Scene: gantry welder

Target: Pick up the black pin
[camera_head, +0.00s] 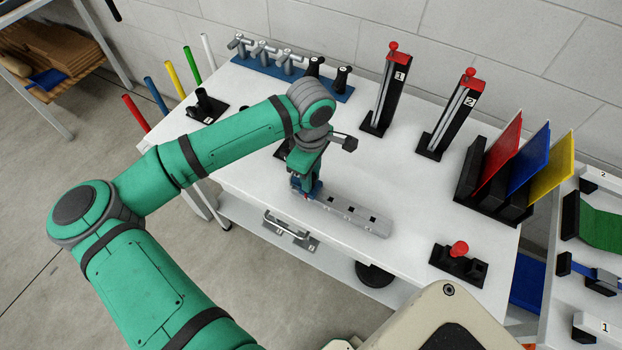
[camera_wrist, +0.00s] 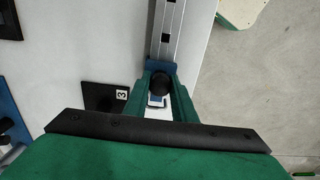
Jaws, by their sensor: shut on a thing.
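The black pin shows in the wrist view as a round black head (camera_wrist: 160,82) between my fingertips. My gripper (camera_wrist: 160,92) is shut on it. The pin is at a small blue block (camera_wrist: 151,67) at the near end of a grey slotted rail (camera_wrist: 167,35). I cannot tell whether the pin is seated in the block or clear of it. In the head view my gripper (camera_head: 305,188) points down at the left end of the rail (camera_head: 350,214), and my fingers hide the pin.
A black plate marked 3 (camera_wrist: 104,97) lies beside my gripper. Towers 1 (camera_head: 387,92) and 2 (camera_head: 450,115) and a rack of coloured panels (camera_head: 494,185) stand behind and right. A black block with a red knob (camera_head: 459,262) sits near the front edge. The table's middle right is clear.

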